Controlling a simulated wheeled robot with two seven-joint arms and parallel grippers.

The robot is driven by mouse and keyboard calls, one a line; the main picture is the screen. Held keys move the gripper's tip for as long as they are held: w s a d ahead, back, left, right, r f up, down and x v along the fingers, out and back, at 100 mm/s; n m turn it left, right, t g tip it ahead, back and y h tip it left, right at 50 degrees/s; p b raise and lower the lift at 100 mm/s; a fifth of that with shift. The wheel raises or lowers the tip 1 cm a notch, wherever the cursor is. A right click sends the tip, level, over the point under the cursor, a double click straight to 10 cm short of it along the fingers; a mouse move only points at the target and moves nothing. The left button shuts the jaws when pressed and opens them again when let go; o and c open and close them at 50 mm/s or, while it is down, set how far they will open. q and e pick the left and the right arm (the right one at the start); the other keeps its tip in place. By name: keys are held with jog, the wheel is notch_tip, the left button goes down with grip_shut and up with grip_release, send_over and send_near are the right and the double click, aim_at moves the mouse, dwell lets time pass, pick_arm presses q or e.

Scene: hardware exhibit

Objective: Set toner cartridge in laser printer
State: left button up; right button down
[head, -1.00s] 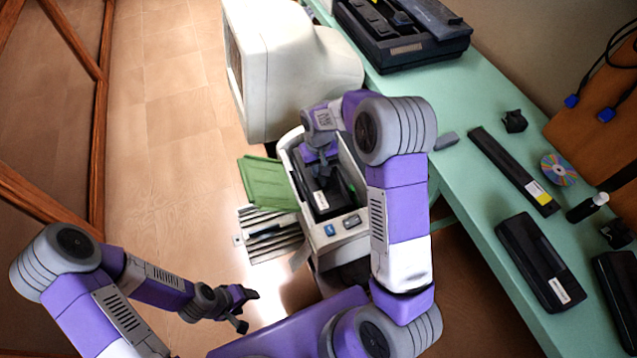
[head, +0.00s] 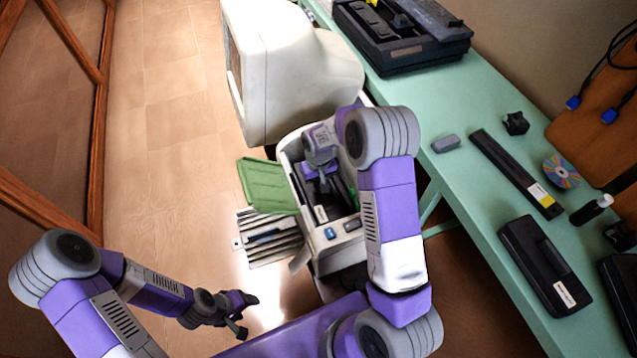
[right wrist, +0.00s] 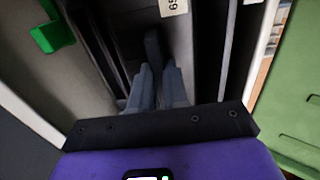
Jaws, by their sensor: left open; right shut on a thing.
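The laser printer (head: 350,248) is a white, open-topped box left of the green table. A green panel (head: 266,184) hangs open at its left side. My right gripper reaches down into the printer's opening (head: 322,176). In the right wrist view its fingers (right wrist: 157,82) are shut on the dark raised grip of the black toner cartridge (right wrist: 152,48). The cartridge, with a white label (head: 321,214), sits low inside the opening, mostly hidden by my arm; whether it is fully seated I cannot tell. My left gripper (head: 246,312) is open and empty, above the floor at lower left.
A cream monitor (head: 300,75) stands just behind the printer. The green table (head: 470,215) at right holds a black cartridge (head: 543,264), a long black bar (head: 512,172), a disc (head: 561,171) and a black machine (head: 402,50). A slatted grey piece (head: 268,238) lies by the printer.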

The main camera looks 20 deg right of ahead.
jog(key=shift+f, duration=0.2)
jog(key=c, duration=1.1)
grip_release()
jog(key=shift+r, duration=0.1)
jog(key=shift+r, duration=0.2)
notch_tip(320, 180, up, 12)
jog(key=p, duration=0.2)
jog(key=shift+p, duration=0.4)
jog(key=shift+r, duration=0.1)
